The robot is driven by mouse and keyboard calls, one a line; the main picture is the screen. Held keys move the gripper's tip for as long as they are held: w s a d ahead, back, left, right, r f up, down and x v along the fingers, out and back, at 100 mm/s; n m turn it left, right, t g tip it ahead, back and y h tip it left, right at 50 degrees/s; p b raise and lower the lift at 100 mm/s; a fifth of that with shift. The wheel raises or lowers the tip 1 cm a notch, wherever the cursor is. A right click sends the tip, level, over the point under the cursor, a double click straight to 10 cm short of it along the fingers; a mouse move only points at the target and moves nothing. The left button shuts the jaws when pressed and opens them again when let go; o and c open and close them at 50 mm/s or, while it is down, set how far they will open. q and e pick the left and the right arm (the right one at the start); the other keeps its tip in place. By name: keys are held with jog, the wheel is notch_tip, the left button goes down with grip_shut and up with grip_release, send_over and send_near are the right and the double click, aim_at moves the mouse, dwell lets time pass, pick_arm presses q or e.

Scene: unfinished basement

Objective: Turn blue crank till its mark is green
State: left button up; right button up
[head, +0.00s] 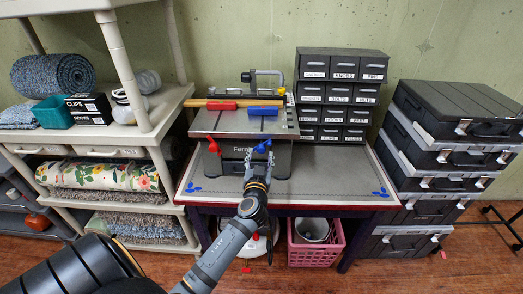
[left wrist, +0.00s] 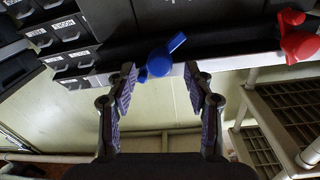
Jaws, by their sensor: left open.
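The blue crank (head: 263,146) sits on the front of a grey bench machine (head: 232,122), to the right of a red crank (head: 213,146). My left gripper (head: 259,158) is in front of the blue crank, fingers spread. In the left wrist view the blue crank (left wrist: 158,62) shows just beyond and between the open fingertips (left wrist: 160,78), its handle slanting to the upper right. I cannot tell whether a finger touches it. The red crank (left wrist: 298,38) is at the upper right there. No coloured mark for the blue crank can be made out. My right gripper is not in view.
The machine stands on a grey-topped workbench (head: 335,180). Red and blue blocks lie on the machine's top. Labelled drawers (head: 341,92) stand behind right, stacked black cases (head: 440,150) at the right, a beige shelf (head: 150,125) at the left. The bench's right part is mostly clear.

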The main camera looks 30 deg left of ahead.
pick_arm(q)
jog(key=shift+x, duration=1.05)
grip_shut()
jog(key=m, duration=0.4)
jog(key=shift+m+p, duration=0.35)
jog(key=shift+m, duration=0.05)
jog(key=m+p, duration=0.1)
jog(key=m, duration=0.3)
jog(key=shift+r+g, duration=0.1)
jog(key=shift+g, duration=0.2)
jog(key=m+p, duration=0.2)
jog(key=m, duration=0.3)
jog(key=shift+m, duration=0.3)
jog(key=m+p, duration=0.1)
jog(key=m, duration=0.3)
jog(key=shift+d+m, duration=0.1)
jog(key=shift+m, duration=0.2)
